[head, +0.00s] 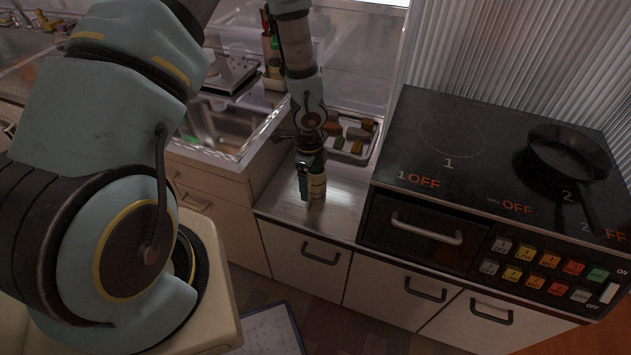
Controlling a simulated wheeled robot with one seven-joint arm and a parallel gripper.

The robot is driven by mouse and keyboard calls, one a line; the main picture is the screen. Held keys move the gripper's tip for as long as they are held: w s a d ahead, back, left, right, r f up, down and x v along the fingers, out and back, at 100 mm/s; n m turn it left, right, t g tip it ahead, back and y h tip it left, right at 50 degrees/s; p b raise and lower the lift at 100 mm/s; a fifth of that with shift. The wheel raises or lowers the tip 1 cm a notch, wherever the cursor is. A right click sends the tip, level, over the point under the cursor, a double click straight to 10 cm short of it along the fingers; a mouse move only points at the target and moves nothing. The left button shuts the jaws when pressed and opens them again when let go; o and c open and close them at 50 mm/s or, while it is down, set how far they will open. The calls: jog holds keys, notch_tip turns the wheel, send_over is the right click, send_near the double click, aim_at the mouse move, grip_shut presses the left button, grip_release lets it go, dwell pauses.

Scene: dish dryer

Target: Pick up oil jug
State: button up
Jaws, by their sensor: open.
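A small bottle-like container with a pale label, which looks like the oil jug (318,187), stands upright on the narrow steel counter between the sink and the stove. My gripper (309,178) points down right at it and hides its upper part. One teal finger shows along the jug's left side. The other finger is hard to make out. My gripper is open. I cannot tell whether the fingers touch the jug.
A metal tray (352,157) of small items sits just behind the jug. A black stove (450,130) with a frying pan (566,152) stands to the right. The sink (225,125) is to the left. Bare steel counter (346,205) lies right of the jug.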

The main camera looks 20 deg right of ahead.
aim_at(310, 196)
jog(key=shift+s+a+f, duration=0.15)
jog(key=shift+f, duration=2.05)
grip_shut()
